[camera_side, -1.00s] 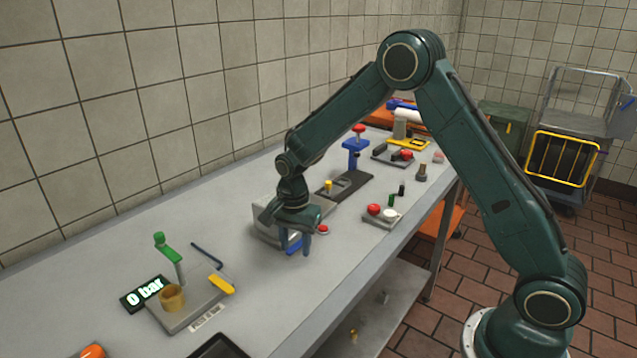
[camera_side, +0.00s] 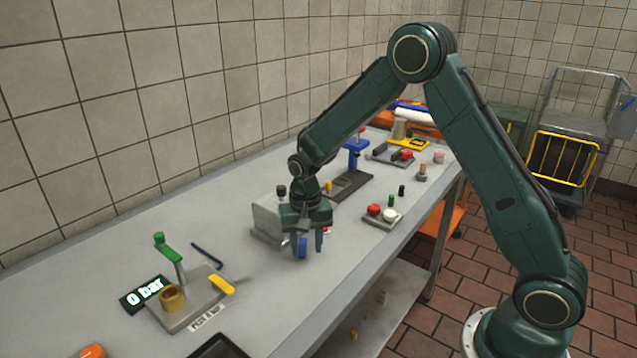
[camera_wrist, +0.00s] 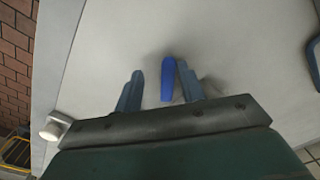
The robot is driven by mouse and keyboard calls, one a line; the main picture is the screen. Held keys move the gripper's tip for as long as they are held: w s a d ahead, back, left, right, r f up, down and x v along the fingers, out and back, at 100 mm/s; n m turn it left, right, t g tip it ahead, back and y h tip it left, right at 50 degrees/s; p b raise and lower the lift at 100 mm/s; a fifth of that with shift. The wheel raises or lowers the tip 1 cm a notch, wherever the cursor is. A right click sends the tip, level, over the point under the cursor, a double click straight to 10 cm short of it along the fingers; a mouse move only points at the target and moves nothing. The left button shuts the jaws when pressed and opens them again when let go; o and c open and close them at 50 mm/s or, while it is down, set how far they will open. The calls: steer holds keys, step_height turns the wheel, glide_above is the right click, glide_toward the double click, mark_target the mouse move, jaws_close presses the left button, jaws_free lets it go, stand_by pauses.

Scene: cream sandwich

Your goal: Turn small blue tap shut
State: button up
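The small blue tap handle (camera_side: 302,247) shows below my gripper (camera_side: 305,242) in the side view, in front of a grey box (camera_side: 268,220). In the wrist view the blue handle (camera_wrist: 168,80) is a narrow upright bar between the two fingers of my gripper (camera_wrist: 160,85). The fingers are apart. A clear gap separates the handle from the left finger. The right finger is very close to it; I cannot tell whether they touch. My gripper hides much of the box and the tap's mounting.
A plate with a green lever (camera_side: 165,245), a yellow handle (camera_side: 221,284) and a "0 bar" display (camera_side: 146,293) lies to the left. A button box (camera_side: 382,216) stands to the right. The bench's front edge is close.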

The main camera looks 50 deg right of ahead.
steer(key=n, duration=0.1)
steer(key=d+n, duration=0.1)
steer(key=n, duration=0.1)
steer(key=d+n, duration=0.1)
steer(key=n, duration=0.1)
steer(key=shift+s, duration=0.4)
step_height(320, 180, up, 14)
steer(key=s+a+r+n+t, duration=0.2)
steer(key=s+r+t, duration=0.1)
steer(key=s+r, duration=0.7)
steer(key=shift+s+n, duration=0.3)
steer(key=shift+s, duration=1.85)
